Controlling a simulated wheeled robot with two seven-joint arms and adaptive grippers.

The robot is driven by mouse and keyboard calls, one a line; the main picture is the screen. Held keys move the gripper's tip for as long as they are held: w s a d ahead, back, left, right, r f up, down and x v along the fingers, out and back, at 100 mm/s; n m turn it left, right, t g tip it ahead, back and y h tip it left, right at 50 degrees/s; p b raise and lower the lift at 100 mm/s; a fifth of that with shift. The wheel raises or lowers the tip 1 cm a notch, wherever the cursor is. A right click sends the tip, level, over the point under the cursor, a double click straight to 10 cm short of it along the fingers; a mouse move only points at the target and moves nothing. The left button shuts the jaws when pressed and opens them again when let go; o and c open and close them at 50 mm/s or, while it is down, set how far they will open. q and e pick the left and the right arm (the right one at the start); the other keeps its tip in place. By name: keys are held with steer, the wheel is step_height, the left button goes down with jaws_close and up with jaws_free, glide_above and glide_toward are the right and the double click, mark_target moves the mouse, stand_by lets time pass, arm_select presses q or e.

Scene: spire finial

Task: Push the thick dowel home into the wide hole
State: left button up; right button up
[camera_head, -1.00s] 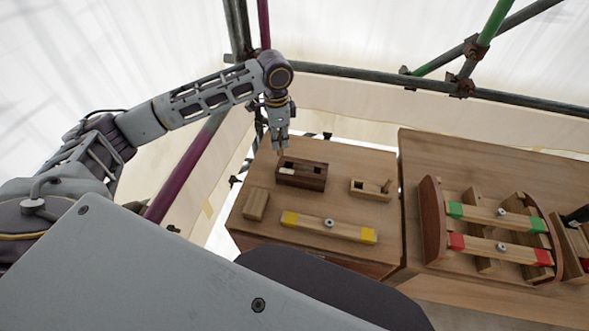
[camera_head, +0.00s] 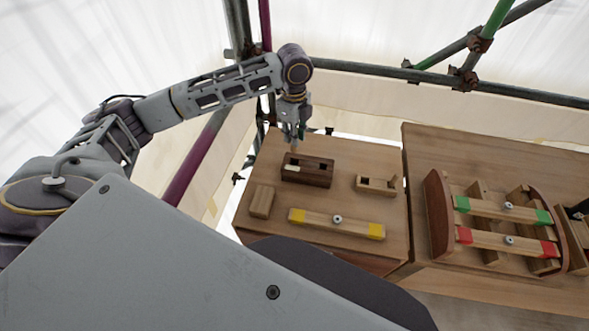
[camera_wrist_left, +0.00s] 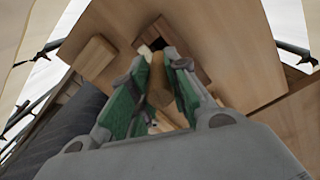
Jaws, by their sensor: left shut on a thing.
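My left gripper (camera_head: 292,136) is shut on a light wooden dowel and points down above the back left part of the dark wooden block. In the left wrist view the thick dowel (camera_wrist_left: 158,78) stands between the green finger pads. The dark block (camera_head: 318,178) lies on the table with openings in its top; a pale patch shows in its left one. In the left wrist view the block (camera_wrist_left: 150,36) is partly hidden behind the dowel and fingers. I cannot tell whether the dowel's tip is inside a hole. My right gripper is not in view.
A small loose wooden block (camera_head: 262,201) lies left on the table. A yellow-ended bar (camera_head: 337,222) lies in front, and a small light holder (camera_head: 377,186) stands to the right. A frame with green- and red-ended bars (camera_head: 438,215) stands on the right table. Scaffold poles run behind.

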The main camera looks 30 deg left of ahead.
mark_target(293, 152)
arm_select(q)
steer(key=shift+m, duration=1.2)
steer(key=shift+f, duration=2.5)
steer(key=shift+f, duration=0.15)
steer(key=shift+f+p, duration=0.35)
steer(key=shift+f, duration=1.95)
steer(key=shift+s, duration=0.1)
steer(key=shift+s+f, duration=0.15)
steer(key=shift+f, duration=0.2)
jaws_close()
